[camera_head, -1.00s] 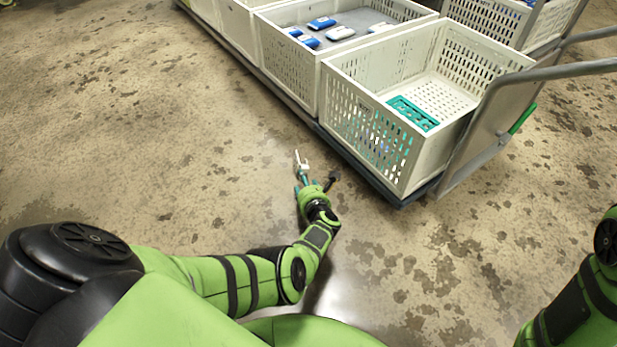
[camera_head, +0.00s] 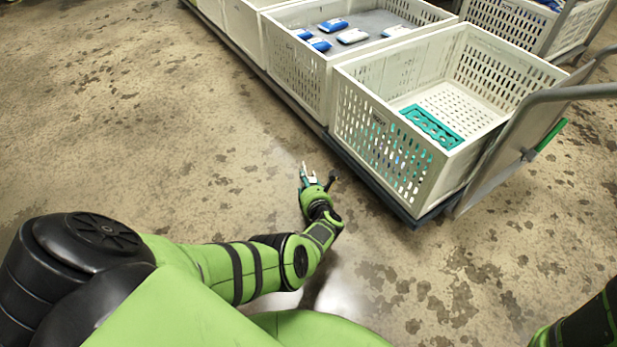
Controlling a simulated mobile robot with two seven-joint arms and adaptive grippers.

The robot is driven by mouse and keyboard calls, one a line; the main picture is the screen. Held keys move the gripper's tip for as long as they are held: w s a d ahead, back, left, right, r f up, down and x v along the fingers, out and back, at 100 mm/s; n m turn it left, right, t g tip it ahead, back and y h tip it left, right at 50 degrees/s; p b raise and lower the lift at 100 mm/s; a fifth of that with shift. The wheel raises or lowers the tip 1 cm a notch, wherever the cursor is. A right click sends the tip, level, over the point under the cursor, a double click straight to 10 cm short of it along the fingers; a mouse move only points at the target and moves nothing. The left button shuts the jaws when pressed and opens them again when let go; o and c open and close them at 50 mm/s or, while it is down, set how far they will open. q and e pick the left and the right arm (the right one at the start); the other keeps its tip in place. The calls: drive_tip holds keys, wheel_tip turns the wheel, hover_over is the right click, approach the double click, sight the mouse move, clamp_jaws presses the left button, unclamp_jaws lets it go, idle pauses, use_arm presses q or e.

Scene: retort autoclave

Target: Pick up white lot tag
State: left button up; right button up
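My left gripper (camera_head: 318,179) is low over the concrete floor, left of the nearest white crate. Its fingers look spread, with a dark finger on the right. A small white shape (camera_head: 304,170) with teal beside it shows at the left finger. I cannot tell whether this is the white lot tag or part of the gripper. No other white tag can be made out. My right arm shows at the lower right edge; its gripper is out of view.
The nearest white crate (camera_head: 373,127) holds a teal slotted piece (camera_head: 432,127) and stands on a dark-edged cart with a grey handle (camera_head: 580,92). The crate behind holds blue and white packs (camera_head: 333,25). Floor to the left is clear.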

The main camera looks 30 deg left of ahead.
use_arm(q)
drive_tip(key=c, duration=0.7)
drive_tip(key=shift+r, duration=0.1)
